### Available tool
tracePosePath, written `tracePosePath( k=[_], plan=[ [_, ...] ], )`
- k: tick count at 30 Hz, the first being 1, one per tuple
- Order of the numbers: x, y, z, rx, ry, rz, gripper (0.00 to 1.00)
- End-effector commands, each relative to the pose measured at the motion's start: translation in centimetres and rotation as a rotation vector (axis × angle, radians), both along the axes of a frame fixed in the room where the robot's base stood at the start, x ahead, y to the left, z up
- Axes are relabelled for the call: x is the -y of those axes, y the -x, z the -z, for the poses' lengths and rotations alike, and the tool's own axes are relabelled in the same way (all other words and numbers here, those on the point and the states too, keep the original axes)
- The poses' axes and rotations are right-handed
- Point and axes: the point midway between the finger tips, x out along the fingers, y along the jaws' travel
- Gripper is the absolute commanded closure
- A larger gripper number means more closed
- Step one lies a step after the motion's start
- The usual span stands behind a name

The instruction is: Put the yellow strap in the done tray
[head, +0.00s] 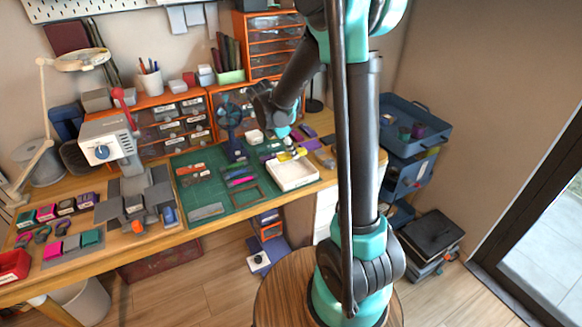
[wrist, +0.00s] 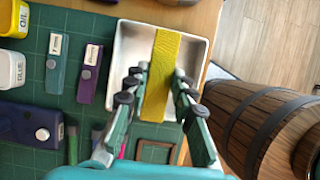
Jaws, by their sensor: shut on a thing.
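The yellow strap (wrist: 163,62) is held lengthwise between the fingers of my gripper (wrist: 157,92) in the wrist view. Its far part is over the white tray (wrist: 132,50), and its near end reaches past the tray's near edge. In the head view the strap (head: 300,153) is a small yellow patch at the back of the white tray (head: 293,177), just under my gripper (head: 290,150). I cannot tell whether the strap touches the tray floor. The tray looks otherwise empty.
Left of the tray in the wrist view are a teal labelled piece (wrist: 57,62), a purple one (wrist: 90,72), a dark purple device (wrist: 30,125) and glue and oil containers. A green cutting mat (head: 210,190) covers the bench middle.

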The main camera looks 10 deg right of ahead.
Motion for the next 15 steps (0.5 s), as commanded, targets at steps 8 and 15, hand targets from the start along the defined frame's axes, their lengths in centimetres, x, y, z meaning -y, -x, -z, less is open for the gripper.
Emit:
tracePosePath(
  k=[8, 15],
  plan=[
    [0.0, 0.0, 3.5, 0.000, 0.000, 0.000, 1.00],
    [0.0, -0.1, 6.1, 0.000, 0.000, 0.000, 1.00]
  ],
)
